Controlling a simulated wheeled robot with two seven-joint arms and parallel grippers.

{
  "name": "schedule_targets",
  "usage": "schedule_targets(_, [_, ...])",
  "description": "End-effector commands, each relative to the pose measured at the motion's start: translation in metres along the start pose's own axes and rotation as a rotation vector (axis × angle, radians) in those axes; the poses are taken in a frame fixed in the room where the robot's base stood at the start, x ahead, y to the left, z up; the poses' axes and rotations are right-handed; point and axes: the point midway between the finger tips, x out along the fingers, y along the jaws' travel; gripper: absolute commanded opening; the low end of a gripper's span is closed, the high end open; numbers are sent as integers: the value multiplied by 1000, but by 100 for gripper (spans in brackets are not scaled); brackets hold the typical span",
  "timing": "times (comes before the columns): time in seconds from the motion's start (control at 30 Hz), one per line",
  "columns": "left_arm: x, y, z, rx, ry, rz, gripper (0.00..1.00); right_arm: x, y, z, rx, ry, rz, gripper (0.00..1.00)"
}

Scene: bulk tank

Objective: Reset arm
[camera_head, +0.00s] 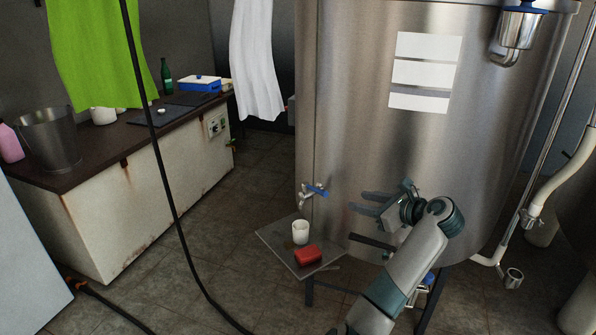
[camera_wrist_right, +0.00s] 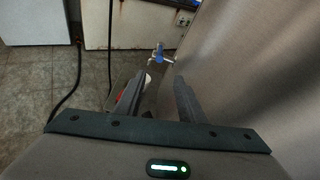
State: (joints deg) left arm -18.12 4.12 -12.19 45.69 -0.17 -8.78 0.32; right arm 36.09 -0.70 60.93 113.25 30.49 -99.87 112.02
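My right gripper (camera_head: 366,202) is in front of the steel bulk tank (camera_head: 400,150) in the head view, its fingers pointing left toward the tap. The fingers are apart with nothing between them; they also show in the right wrist view (camera_wrist_right: 158,98). The tap (camera_head: 312,192) with a blue handle is on the tank's lower left, beyond the fingertips; it also shows in the wrist view (camera_wrist_right: 160,54). My left gripper is in neither view.
A small shelf (camera_head: 275,243) below the tap holds a white cup (camera_head: 300,232) and a red object (camera_head: 307,255). A counter (camera_head: 95,150) with a metal bucket (camera_head: 48,140) stands at left. A black hose (camera_head: 165,180) hangs across the view. Open floor lies between counter and tank.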

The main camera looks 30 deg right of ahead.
Motion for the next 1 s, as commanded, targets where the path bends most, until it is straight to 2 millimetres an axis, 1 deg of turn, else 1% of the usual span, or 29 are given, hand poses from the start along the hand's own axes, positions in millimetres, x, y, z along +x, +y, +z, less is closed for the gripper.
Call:
schedule_targets(0.17, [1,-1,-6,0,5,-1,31,0,0,0,-3,2,0,36])
schedule_targets(0.27, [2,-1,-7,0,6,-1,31,0,3,-4,-32,16,2,36])
schedule_targets(0.37, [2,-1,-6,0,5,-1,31,0,9,-13,-107,52,5,36])
schedule_targets(0.47, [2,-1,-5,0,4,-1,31,-1,20,-29,-243,114,18,36])
schedule_targets(0.57, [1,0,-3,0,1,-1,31,-3,37,-50,-434,193,46,36])
schedule_targets(0.77, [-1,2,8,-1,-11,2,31,-13,88,-104,-919,353,179,36])
schedule_targets(0.87, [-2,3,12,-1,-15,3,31,-21,118,-131,-1166,407,275,36])
schedule_targets(1.0, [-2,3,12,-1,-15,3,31,-37,165,-169,-1502,442,438,36])
